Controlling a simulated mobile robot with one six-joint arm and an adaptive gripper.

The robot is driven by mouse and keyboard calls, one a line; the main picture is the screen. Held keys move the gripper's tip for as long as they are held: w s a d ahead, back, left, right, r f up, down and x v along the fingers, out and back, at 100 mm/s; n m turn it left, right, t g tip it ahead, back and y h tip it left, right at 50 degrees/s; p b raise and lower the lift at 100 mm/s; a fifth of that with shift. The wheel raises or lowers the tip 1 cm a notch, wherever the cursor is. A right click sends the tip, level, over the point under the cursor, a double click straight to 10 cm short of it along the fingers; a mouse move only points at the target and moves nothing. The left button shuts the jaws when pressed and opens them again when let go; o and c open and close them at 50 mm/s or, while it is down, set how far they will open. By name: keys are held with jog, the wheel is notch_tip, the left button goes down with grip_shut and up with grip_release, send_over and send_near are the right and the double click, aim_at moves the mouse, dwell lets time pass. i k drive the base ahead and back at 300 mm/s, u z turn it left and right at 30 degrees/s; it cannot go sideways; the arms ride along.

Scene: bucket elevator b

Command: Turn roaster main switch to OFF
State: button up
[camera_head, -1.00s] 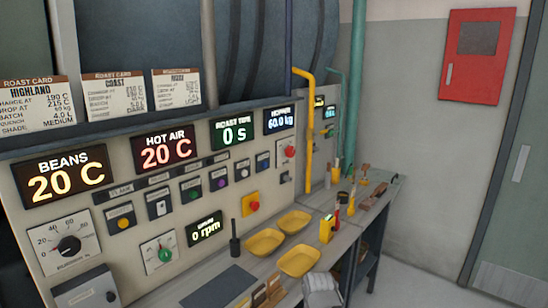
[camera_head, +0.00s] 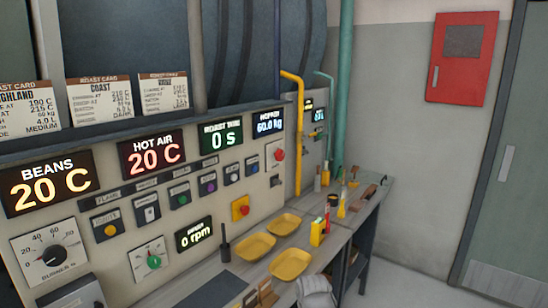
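The roaster control panel (camera_head: 95,225) fills the left side of the view. A red knob (camera_head: 279,155) on a pale plate sits at its right end, below the hopper display (camera_head: 267,123). It may be the main switch, but its label and position are too small to read. A red button on a yellow box (camera_head: 240,208) is lower on the panel.
A yellow pipe (camera_head: 299,140) stands beside the panel. Clear floor (camera_head: 405,270) lies right of the bench.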

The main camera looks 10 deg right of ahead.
aim_at(279, 155)
jog(key=k, duration=0.65)
jog(key=z, duration=0.35)
jog(key=i, duration=0.55)
jog(key=z, duration=0.55)
jog(key=i, duration=1.2)
jog(key=u, duration=0.65)
